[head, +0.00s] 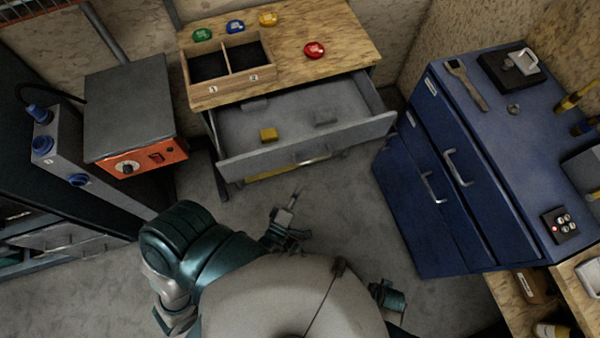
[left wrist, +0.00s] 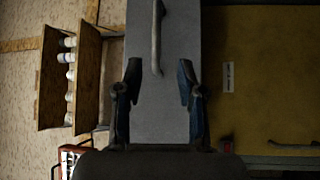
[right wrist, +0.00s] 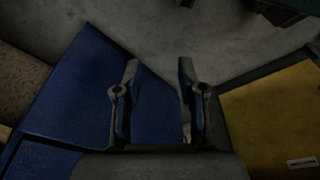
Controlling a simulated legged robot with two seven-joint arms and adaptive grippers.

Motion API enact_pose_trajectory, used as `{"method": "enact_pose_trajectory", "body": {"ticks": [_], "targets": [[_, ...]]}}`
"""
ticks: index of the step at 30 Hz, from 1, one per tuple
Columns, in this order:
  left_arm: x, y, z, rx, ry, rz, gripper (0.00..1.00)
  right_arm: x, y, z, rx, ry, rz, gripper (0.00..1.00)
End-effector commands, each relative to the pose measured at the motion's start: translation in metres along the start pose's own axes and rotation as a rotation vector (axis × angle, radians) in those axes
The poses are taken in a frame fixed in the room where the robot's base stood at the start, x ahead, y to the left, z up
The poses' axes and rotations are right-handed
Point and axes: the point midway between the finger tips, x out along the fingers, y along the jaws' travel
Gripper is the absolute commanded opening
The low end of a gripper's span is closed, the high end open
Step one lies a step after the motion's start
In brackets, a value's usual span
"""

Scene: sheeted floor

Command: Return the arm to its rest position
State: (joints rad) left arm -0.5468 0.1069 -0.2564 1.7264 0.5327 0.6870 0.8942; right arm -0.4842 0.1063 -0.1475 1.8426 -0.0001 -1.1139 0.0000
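My left gripper (head: 294,196) is in front of the open drawer in the head view, below its front panel and apart from it as far as I can tell. In the left wrist view its two fingers (left wrist: 158,82) stand apart with nothing between them; a grey panel with a bar handle lies beyond. My right gripper is not clearly seen in the head view. In the right wrist view its fingers (right wrist: 159,82) are apart and empty, with a blue surface (right wrist: 75,95) and the floor beyond.
A two-compartment wooden box (head: 228,92) and several coloured discs are on top. A blue cabinet (head: 425,240) stands right, an orange-fronted unit (head: 160,158) left. Floor between is clear.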

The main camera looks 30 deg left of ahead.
Motion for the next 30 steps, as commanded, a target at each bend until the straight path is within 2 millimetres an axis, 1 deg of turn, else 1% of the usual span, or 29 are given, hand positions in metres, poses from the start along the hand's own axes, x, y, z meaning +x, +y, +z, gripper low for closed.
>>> {"method": "enact_pose_trajectory", "body": {"ticks": [13, 15, 17, 18, 20, 21, 23, 24, 26, 27, 29, 30], "targets": [[0.001, -0.001, 0.001, 0.004, -0.003, -0.003, 0.39, 0.0, -0.001, 0.0, 0.0, 0.001, -0.001, 0.4], [0.001, -0.006, 0.005, 0.034, -0.028, -0.026, 0.39, -0.001, -0.001, -0.001, 0.0, 0.003, 0.0, 0.4], [0.001, -0.018, 0.014, 0.098, -0.08, -0.071, 0.39, -0.002, 0.0, -0.001, 0.0, 0.007, 0.0, 0.4], [0.001, -0.03, 0.022, 0.162, -0.133, -0.118, 0.39, 0.006, 0.0, 0.002, 0.0, 0.0, 0.0, 0.4], [-0.004, -0.055, 0.036, 0.291, -0.242, -0.206, 0.39, 0.014, 0.0, 0.007, -0.001, -0.007, 0.0, 0.4], [-0.011, -0.076, 0.045, 0.393, -0.331, -0.275, 0.39, 0.018, 0.0, 0.01, -0.002, -0.009, 0.0, 0.4], [-0.026, -0.11, 0.055, 0.56, -0.48, -0.384, 0.39, 0.025, -0.001, 0.015, -0.003, -0.013, -0.001, 0.4], [-0.04, -0.132, 0.058, 0.669, -0.585, -0.455, 0.39, 0.03, -0.001, 0.019, -0.004, -0.015, -0.001, 0.4], [-0.065, -0.164, 0.058, 0.823, -0.747, -0.559, 0.39, 0.036, -0.001, 0.024, -0.005, -0.018, -0.001, 0.4], [-0.082, -0.181, 0.054, 0.916, -0.852, -0.621, 0.39, 0.041, -0.001, 0.028, -0.006, -0.019, -0.001, 0.4], [-0.107, -0.203, 0.044, 1.035, -1.002, -0.707, 0.39, 0.046, -0.002, 0.033, -0.007, -0.021, -0.002, 0.4], [-0.123, -0.214, 0.037, 1.099, -1.094, -0.757, 0.39, 0.05, -0.002, 0.036, -0.007, -0.023, -0.002, 0.4]]}}
